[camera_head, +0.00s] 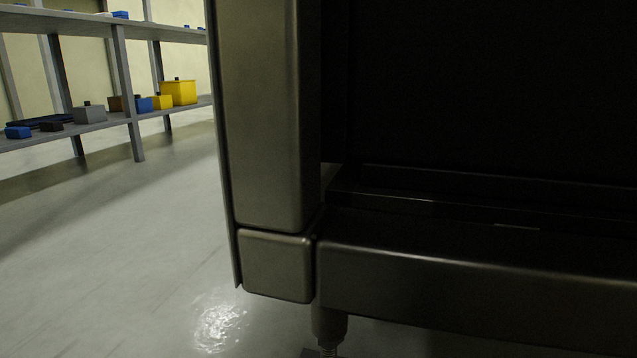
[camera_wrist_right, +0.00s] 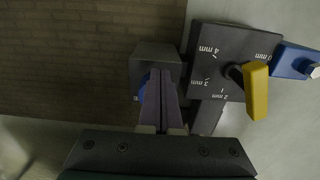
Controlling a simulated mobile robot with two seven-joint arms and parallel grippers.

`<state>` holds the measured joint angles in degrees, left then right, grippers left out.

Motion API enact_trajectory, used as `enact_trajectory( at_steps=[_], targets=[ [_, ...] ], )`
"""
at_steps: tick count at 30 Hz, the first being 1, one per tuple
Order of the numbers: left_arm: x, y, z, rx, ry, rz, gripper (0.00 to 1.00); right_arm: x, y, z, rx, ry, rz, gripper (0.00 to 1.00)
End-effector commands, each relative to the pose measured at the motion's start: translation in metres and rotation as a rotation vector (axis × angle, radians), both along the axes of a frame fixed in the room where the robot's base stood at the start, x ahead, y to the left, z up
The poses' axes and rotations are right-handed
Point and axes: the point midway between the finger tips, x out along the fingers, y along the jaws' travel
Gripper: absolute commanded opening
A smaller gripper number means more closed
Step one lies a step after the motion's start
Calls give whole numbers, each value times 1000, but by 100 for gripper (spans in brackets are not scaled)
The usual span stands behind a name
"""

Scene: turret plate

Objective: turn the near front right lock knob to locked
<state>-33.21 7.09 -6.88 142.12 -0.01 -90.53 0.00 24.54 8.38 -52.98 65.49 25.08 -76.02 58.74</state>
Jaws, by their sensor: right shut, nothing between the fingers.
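In the right wrist view my right gripper (camera_wrist_right: 160,76) is shut, its fingers pressed together with nothing between them. The fingertips lie in front of a dark grey block (camera_wrist_right: 154,54). A bit of blue (camera_wrist_right: 143,95) shows beside the fingers, mostly hidden by them. I cannot tell whether it is the lock knob, or whether the fingers touch it. To the right is a dark plate (camera_wrist_right: 215,50) with white mm marks and a yellow lever (camera_wrist_right: 257,90). My left gripper is not in view.
A blue block (camera_wrist_right: 293,60) with a pale tip is right of the marked plate. In the head view a metal cabinet frame (camera_head: 265,120) blocks the centre and right. A shelf (camera_head: 75,135) with boxes stands back left, with clear floor before it.

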Motion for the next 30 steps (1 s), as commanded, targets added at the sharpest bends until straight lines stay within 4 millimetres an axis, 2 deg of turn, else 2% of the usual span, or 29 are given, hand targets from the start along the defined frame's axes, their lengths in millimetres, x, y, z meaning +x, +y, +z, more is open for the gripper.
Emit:
enact_trajectory(
  at_steps=[20,30],
  targets=[
    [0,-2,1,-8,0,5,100,6,-3,1,-1,-3,-1,0],
    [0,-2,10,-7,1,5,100,5,-6,2,-2,-3,-3,0]
  ],
)
